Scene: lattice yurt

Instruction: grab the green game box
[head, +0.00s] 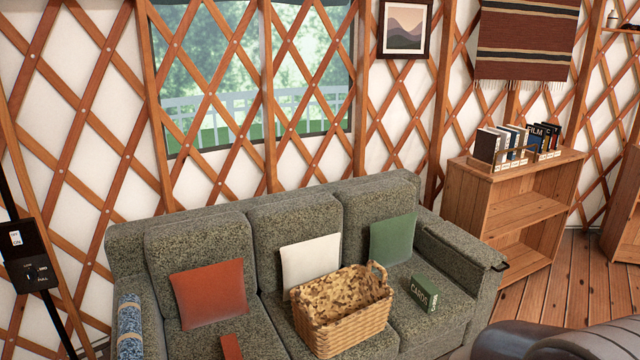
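The green game box (424,293), with pale lettering that reads "CARDS", stands on the right seat of the grey-green sofa (130,245). It is just right of a wicker basket (345,333), below the green cushion. Its front and a side face show, and nothing covers it. Neither of my grippers is in view.
An orange cushion (209,293), a white cushion (310,260) and a green cushion (393,239) lean on the sofa back. A small red box (231,347) lies on the left seat. A wooden bookshelf (511,215) stands right. A dark rounded object (560,342) fills the lower right corner.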

